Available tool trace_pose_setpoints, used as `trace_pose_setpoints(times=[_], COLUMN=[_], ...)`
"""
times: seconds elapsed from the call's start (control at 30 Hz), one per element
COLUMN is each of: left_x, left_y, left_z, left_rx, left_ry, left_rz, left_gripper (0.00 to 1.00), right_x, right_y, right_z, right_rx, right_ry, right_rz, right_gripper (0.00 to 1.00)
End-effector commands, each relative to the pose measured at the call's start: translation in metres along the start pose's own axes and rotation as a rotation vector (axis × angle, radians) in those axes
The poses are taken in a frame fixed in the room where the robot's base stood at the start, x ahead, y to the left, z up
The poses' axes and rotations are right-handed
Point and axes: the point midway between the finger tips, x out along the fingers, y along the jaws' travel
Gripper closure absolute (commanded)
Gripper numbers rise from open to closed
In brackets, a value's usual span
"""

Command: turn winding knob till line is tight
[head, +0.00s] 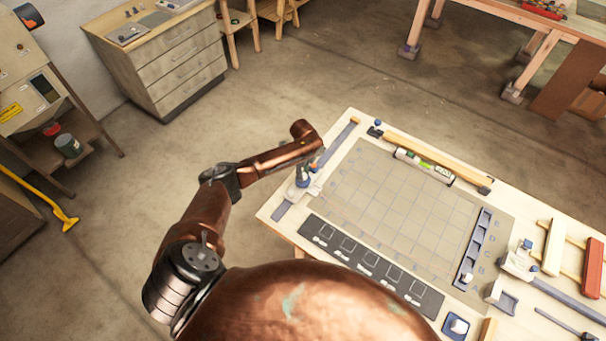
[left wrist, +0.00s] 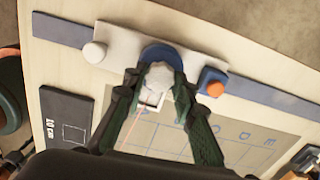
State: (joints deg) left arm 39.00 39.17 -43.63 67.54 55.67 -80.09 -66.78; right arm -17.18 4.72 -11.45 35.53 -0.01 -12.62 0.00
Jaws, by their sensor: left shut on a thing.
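In the left wrist view, the winding knob (left wrist: 160,72) is a pale hub with a blue round rim behind it. It sits on a white carriage (left wrist: 122,42) on a blue rail (left wrist: 60,29). My left gripper (left wrist: 157,88) is shut on the knob, one dark finger on each side. A thin reddish line (left wrist: 136,124) runs down from a small white frame below the knob; I cannot tell how tight it is. In the head view, my left gripper (head: 309,167) is at the board's left end above the carriage (head: 302,189), small and partly hidden. My right gripper is not in view.
A gridded mat (head: 380,205) covers the board's middle. A dark card strip (head: 370,265) lies in front, a spirit level (head: 424,166) and wooden bar behind. A second carriage (head: 518,265) is at the right, near wooden and red blocks. An orange-tipped blue knob (left wrist: 213,80) is close to my fingers.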

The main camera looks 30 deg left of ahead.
Motion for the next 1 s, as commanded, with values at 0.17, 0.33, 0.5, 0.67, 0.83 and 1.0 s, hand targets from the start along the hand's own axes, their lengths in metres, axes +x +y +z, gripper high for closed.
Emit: trace_pose_setpoints(times=[0.17,0.33,0.5,0.67,0.83,1.0], left_x=[0.0,0.0,0.0,0.001,0.001,0.0], left_y=[-0.001,-0.001,-0.001,-0.001,0.0,0.0], left_z=[-0.001,-0.001,-0.001,-0.001,-0.001,-0.001], left_rx=[0.169,0.331,0.492,0.632,0.758,0.851], left_ry=[0.001,0.002,0.001,0.001,0.001,0.001], left_rz=[-0.001,-0.001,-0.002,-0.001,-0.001,-0.001], left_gripper=[0.99,0.99,0.99,0.99,0.99,0.99], right_x=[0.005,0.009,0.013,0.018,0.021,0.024], right_y=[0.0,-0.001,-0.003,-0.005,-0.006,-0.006], right_z=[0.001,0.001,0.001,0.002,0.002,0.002], right_rx=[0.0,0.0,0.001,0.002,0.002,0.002], right_ry=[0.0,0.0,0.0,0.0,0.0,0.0], right_rz=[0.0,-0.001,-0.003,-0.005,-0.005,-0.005], right_gripper=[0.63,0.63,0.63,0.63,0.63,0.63])
